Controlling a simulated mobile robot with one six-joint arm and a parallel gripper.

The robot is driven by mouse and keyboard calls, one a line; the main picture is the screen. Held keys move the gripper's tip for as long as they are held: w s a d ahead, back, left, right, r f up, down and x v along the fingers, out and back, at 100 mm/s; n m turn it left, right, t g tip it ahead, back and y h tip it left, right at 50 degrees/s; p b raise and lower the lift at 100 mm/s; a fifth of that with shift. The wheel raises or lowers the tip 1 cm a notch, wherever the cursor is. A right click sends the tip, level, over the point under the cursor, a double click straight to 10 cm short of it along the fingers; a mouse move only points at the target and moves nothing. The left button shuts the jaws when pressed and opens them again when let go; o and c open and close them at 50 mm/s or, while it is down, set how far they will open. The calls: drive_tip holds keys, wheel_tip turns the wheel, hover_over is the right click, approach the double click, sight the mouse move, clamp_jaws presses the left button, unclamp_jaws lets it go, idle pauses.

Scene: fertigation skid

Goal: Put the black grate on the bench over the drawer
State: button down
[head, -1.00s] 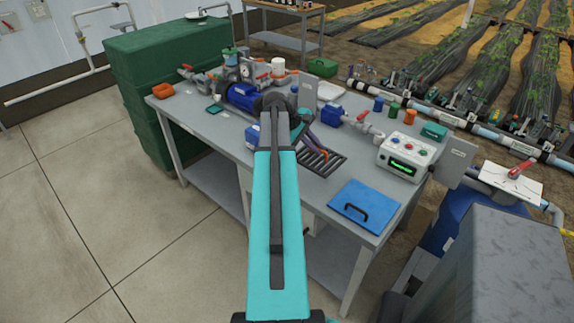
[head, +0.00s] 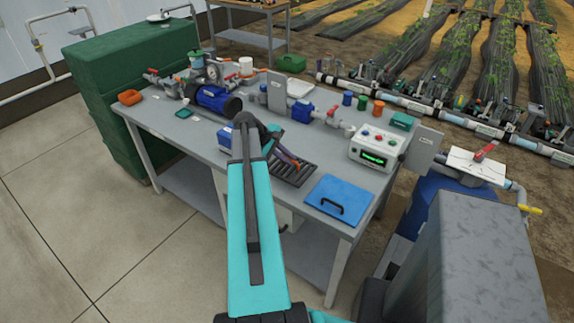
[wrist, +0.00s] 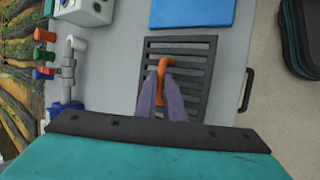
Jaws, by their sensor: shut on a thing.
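The black slatted grate (head: 292,175) is at the front part of the grey bench, left of a blue panel; it fills the middle of the wrist view (wrist: 208,75). My gripper (wrist: 165,88) has purple fingers shut on an orange hook-shaped piece (wrist: 161,66) over the grate. I cannot tell whether this piece is fixed to the grate, or whether the grate touches the bench top. A dark handle (wrist: 246,90) sticks out at the bench edge beside the grate, apparently the drawer's. The drawer front (head: 285,214) is partly hidden by my arm.
The blue panel (head: 340,195) with a black handle lies close to the grate. A control box (head: 377,149) and pipe valve (head: 333,118) stand behind. A blue motor (head: 215,98) stands left on the bench (head: 190,135). Clear floor (head: 60,190) lies at left.

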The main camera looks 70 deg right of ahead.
sight(290, 167)
idle(0.3)
drive_tip(key=shift+f+p, duration=0.55)
drive_tip(key=shift+f, duration=1.3)
drive_tip(key=shift+f, duration=0.15)
drive_tip(key=c, duration=1.9)
unclamp_jaws()
drive_tip(key=shift+o, duration=0.2)
drive_tip(key=b+v, duration=0.3)
drive_tip(key=v, duration=0.9)
